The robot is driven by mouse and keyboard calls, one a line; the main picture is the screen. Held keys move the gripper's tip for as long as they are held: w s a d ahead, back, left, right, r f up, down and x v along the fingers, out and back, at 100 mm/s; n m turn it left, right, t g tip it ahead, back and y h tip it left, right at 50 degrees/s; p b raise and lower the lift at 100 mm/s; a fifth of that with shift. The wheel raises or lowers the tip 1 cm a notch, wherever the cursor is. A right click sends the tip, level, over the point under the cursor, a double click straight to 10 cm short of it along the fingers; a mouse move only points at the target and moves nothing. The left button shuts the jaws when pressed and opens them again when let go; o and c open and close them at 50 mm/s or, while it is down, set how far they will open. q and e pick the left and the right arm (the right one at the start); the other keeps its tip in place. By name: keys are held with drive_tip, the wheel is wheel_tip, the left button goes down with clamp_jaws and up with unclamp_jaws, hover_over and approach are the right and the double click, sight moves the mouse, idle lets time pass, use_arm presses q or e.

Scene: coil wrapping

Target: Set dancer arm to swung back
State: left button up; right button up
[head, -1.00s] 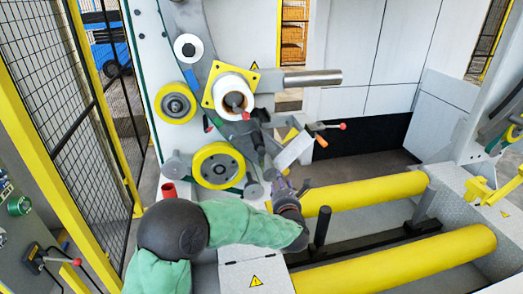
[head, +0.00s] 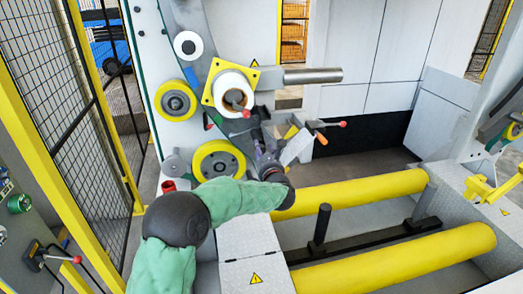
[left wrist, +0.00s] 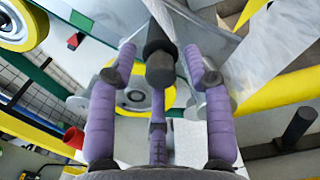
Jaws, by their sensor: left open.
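The dancer arm, a dark grey arm (head: 236,127), slants down and right from below the yellow square plate on the machine's upright panel. Its lower end is mostly hidden behind my left gripper (head: 262,152) in the head view. In the left wrist view a dark cylindrical handle (left wrist: 160,68), which looks like the arm's end, lies between the purple fingers of my left gripper (left wrist: 161,58). The fingers are open, one on each side, with visible gaps to the handle. My right gripper is not in view.
A yellow-rimmed roller (head: 218,161) is left of the gripper. A lever with a red knob (head: 342,124) and a tilted grey plate (head: 297,147) are close on the right. Yellow horizontal rollers (head: 395,258) and a black post (head: 322,222) lie below right. A mesh fence (head: 60,90) stands left.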

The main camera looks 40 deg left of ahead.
use_arm(q)
drive_tip(key=shift+w+a, duration=0.45)
drive_tip(key=shift+a, duration=0.15)
clamp_jaws()
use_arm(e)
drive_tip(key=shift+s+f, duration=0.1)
